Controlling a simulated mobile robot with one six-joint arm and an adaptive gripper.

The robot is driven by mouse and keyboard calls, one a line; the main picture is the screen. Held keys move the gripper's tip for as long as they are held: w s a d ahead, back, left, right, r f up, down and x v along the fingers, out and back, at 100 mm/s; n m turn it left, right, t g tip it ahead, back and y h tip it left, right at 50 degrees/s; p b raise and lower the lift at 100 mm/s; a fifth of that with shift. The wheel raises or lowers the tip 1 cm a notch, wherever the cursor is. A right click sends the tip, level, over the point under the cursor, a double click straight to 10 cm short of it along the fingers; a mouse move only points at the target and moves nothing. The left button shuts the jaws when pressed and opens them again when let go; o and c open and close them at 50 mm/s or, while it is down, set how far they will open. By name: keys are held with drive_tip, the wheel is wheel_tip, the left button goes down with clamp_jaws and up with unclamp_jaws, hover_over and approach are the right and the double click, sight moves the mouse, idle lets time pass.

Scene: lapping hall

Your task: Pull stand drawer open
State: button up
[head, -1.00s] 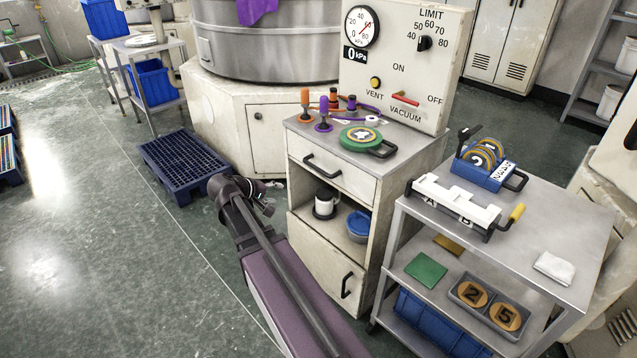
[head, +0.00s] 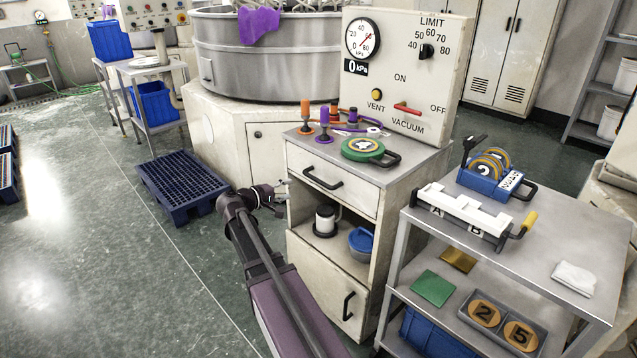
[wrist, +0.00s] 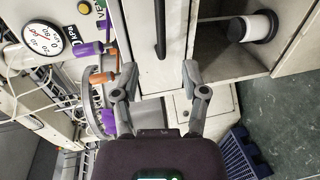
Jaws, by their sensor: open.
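The stand (head: 378,225) is a cream cabinet with a grey top. Its drawer (head: 347,192) is at the top and looks closed, with a black bar handle (head: 322,178) across the front. In the wrist view, which is turned sideways, the handle (wrist: 160,28) runs up the picture on the drawer front. My gripper (head: 282,196) is left of and a little below the handle in the head view. In the wrist view my gripper (wrist: 160,72) is open and empty, its fingers spread either side of the handle's line. No contact with the handle shows.
Below the drawer, an open shelf holds a white spool (head: 325,220) and a blue-lidded pot (head: 361,241). A lower door (head: 330,285) has its own handle. A steel cart (head: 545,245) stands right. A blue pallet (head: 178,180) lies left; the floor in front of it is clear.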

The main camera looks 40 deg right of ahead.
sight(317, 181)
drive_tip(key=b+x, duration=0.2)
drive_tip(key=x, duration=1.1)
drive_tip(key=shift+w+d+f+b, duration=0.1)
drive_tip(key=shift+w+d+b, duration=0.05)
drive_tip(key=shift+d+b, duration=0.25)
clamp_jaws()
